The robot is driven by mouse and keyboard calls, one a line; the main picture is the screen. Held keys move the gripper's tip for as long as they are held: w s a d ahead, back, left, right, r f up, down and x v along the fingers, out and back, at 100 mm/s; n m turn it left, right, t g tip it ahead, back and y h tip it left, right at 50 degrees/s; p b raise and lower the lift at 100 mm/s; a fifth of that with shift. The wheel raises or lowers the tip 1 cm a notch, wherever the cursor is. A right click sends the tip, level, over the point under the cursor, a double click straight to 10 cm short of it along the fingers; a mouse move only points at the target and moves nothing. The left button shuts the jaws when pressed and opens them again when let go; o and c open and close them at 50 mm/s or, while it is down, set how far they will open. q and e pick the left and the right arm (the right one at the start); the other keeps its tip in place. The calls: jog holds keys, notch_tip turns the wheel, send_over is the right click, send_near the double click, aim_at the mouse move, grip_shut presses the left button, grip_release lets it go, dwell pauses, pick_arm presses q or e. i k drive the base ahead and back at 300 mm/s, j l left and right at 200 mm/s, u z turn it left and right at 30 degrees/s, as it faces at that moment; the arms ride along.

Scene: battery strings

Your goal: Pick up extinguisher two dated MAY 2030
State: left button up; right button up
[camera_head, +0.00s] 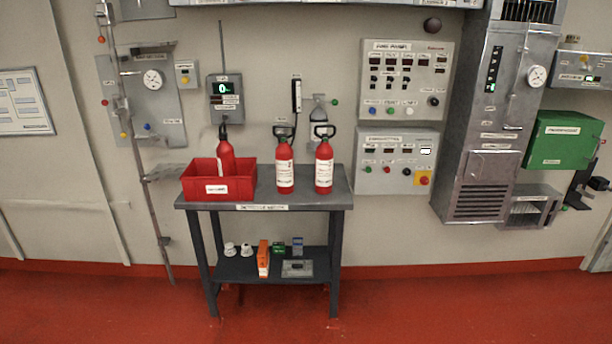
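Three red fire extinguishers are at the grey table (335,185). One extinguisher (226,157) stands in a red bin (218,187) at the table's left end, its lower part hidden by the bin wall. A second extinguisher (284,165) stands upright near the middle of the tabletop. A third extinguisher (324,165) stands upright just to its right, apart from it. Each has a white label and a black top. The dates and numbers are too small to read, so I cannot tell which is extinguisher two. Neither of my grippers is in view.
The lower shelf (230,268) holds an orange box (263,258), white items and other small things. Control panels (403,80) and a tall grey cabinet (497,115) are on the wall behind and to the right. The red floor (420,305) in front is clear.

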aim_at(284, 153)
jog(key=i+j+z, duration=0.2)
jog(key=i, duration=0.35)
jog(key=i+j+z, duration=0.15)
jog(key=i+j, duration=0.3)
jog(key=i, duration=0.05)
